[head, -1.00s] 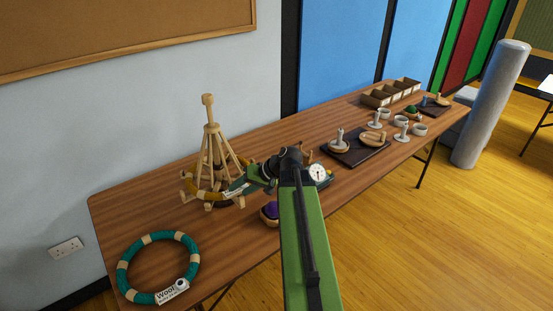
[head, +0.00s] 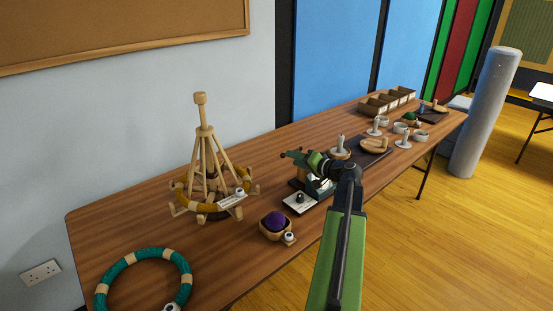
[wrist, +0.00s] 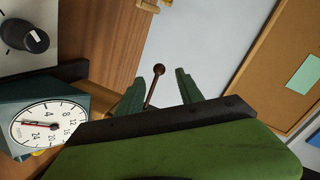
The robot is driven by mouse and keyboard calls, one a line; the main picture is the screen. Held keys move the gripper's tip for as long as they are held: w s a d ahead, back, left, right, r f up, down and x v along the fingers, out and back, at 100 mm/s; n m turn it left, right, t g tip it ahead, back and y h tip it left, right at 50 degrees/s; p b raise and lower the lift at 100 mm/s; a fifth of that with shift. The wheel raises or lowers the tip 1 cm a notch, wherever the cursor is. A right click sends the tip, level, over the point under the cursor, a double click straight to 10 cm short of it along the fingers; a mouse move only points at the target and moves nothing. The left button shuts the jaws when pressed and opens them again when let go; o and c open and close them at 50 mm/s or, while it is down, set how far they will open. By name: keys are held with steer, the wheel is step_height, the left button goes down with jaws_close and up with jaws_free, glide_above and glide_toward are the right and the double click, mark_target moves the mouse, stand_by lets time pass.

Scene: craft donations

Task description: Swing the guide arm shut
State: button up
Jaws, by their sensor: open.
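A thin dark brown rod with a ball tip (wrist: 157,82), which looks like the guide arm, shows in the wrist view in the gap between my fingers. I cannot tell whether either finger touches it. My gripper (wrist: 160,90) is open around that line of sight. In the head view my gripper (head: 293,156) is over a dark green device (head: 318,187) near the table's front edge. Its white dial (wrist: 48,124) shows at lower left in the wrist view. The rod cannot be made out in the head view.
A pale panel with a black knob (head: 299,202) is beside the device. A wooden bowl with purple wool (head: 275,224), a wooden swift (head: 205,158) and a teal ring (head: 112,275) stand to the left. A dark tray (head: 374,149), cups and a divided box (head: 387,101) are behind right.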

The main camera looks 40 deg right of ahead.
steer(key=b+x, duration=0.1)
steer(key=x, duration=0.9)
steer(key=shift+b, duration=0.4)
steer(key=shift+d, duration=0.15)
steer(key=shift+c, duration=0.2)
steer(key=shift+f, duration=0.1)
jaws_close()
steer(key=shift+w, duration=0.1)
